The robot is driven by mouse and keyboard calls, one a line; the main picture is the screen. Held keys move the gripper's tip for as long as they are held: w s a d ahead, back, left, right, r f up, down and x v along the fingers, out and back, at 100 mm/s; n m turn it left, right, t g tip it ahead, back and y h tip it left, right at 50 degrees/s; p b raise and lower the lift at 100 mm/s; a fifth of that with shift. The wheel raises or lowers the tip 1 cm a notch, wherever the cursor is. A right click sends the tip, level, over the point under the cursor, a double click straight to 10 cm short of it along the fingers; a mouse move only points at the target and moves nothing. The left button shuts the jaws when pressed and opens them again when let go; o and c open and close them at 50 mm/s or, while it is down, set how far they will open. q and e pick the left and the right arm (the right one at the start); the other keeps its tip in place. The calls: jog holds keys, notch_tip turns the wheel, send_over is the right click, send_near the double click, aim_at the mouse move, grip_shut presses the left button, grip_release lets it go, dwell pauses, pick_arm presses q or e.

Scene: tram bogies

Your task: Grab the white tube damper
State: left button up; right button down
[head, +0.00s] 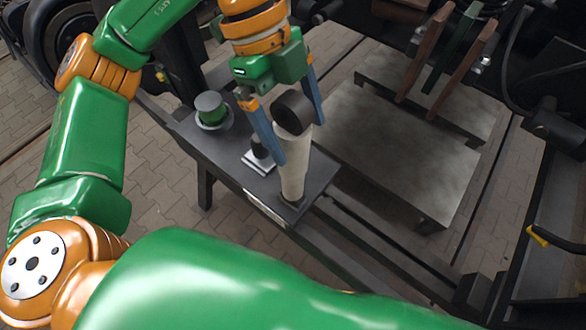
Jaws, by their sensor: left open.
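The white tube damper (294,163) stands about upright near the right end of a dark narrow bench (222,148). It has a pale, tapering body and a black round end at the top. My left gripper (296,142) comes down from above, with its two blue fingers apart. One finger is on the left of the damper and the other is at its upper right. The damper's upper part is between the fingers. I cannot tell whether either finger touches it. My right gripper is not in view.
A green and grey round part (211,112) and a small block with a black knob (259,155) stand on the bench left of the damper. A low grey platform (400,150) lies to the right. Dark bogie parts and a hanging cable fill the right side.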

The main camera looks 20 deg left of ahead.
pick_arm(q)
jog(key=shift+x, duration=0.9)
grip_shut()
